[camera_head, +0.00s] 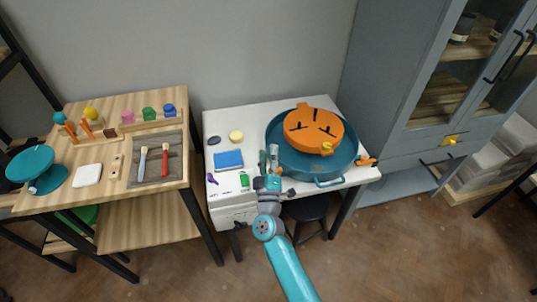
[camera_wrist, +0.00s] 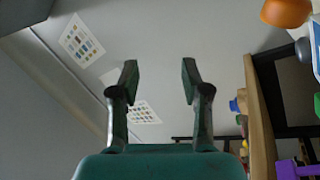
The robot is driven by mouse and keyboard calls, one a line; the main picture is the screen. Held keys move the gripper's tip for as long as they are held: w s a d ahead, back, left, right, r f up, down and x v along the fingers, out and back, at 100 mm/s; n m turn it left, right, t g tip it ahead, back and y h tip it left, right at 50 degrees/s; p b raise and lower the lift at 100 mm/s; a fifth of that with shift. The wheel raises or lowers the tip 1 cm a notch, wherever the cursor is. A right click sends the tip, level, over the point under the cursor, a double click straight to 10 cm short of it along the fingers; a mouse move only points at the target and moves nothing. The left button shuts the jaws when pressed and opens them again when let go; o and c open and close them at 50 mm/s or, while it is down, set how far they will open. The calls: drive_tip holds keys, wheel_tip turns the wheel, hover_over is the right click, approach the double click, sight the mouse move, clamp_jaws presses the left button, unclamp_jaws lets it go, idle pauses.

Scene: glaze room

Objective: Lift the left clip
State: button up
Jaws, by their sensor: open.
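I cannot single out a left clip with certainty. A round orange lid-like piece (camera_head: 313,125) with black marks sits in a wide blue basin (camera_head: 283,165) on the white table. A small orange piece, possibly a clip (camera_head: 367,161), is at the basin's right side, by the table edge. My gripper (camera_head: 268,157) is open at the basin's left side, and my arm hides part of the rim there. In the wrist view my gripper (camera_wrist: 160,75) shows two spread fingers with nothing between them.
A wooden bench (camera_head: 115,165) stands left; a grey cabinet (camera_head: 390,80) stands right.

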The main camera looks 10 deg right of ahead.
drive_tip(key=shift+r, duration=0.15)
drive_tip(key=shift+s, duration=0.1)
drive_tip(key=c, duration=0.6)
drive_tip(key=shift+s+f+m, duration=0.25)
drive_tip(key=shift+f+m, duration=0.05)
drive_tip(key=shift+m, duration=0.4)
clamp_jaws()
drive_tip(key=m+g, duration=0.4)
drive_tip(key=m, duration=2.4)
approach(282, 171)
drive_tip(key=w+d, duration=0.4)
drive_tip(key=w, duration=0.1)
drive_tip(key=shift+w+a, duration=0.3)
drive_tip(key=shift+a, duration=0.25)
drive_tip(key=shift+w+a, duration=0.3)
drive_tip(key=shift+a, duration=0.25)
drive_tip(key=shift+w+a, duration=0.4)
drive_tip(key=shift+a, duration=0.2)
